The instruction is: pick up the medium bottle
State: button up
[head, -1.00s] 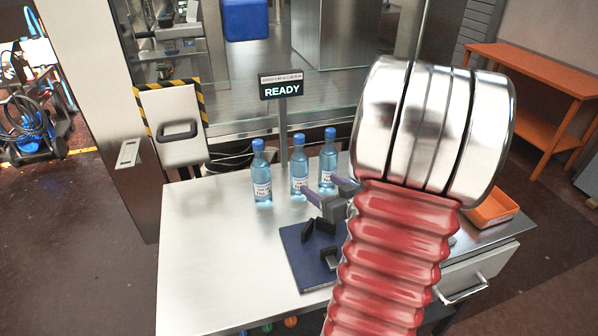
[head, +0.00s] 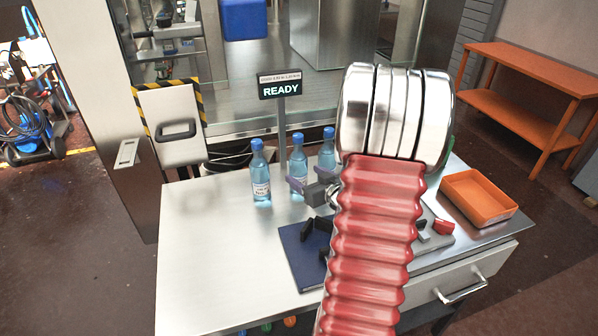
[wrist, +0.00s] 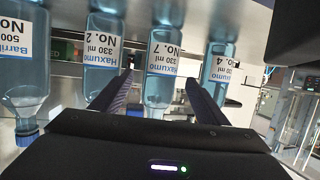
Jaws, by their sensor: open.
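In the head view three clear blue bottles with blue caps stand upright in a row: left (head: 260,180), middle (head: 298,163) and right (head: 327,154). In the wrist view bottles appear upside down: one labelled No. 7 (wrist: 161,65), No. 2 (wrist: 100,50) to its left, No. 4 (wrist: 218,65) to its right, and a 500 ml one (wrist: 22,75) at far left. I cannot tell which counts as medium. My gripper (head: 305,175) is open at the middle bottle; in the wrist view its fingers (wrist: 158,80) flank No. 7, with no grip visible.
A dark blue mat (head: 298,262) with black pieces lies in front of the bottles. An orange tray (head: 478,197) stands at the table's right. A READY sign (head: 281,90) on a post rises behind the bottles. The table's left side (head: 205,240) is clear.

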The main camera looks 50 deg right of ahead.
aim_at(300, 144)
jog(key=shift+x, duration=2.6)
jog(key=shift+r, duration=0.2)
jog(key=c, duration=1.5)
jog(key=shift+o, duration=0.2)
jog(key=shift+r, duration=0.1)
jog(key=shift+r, duration=4.95)
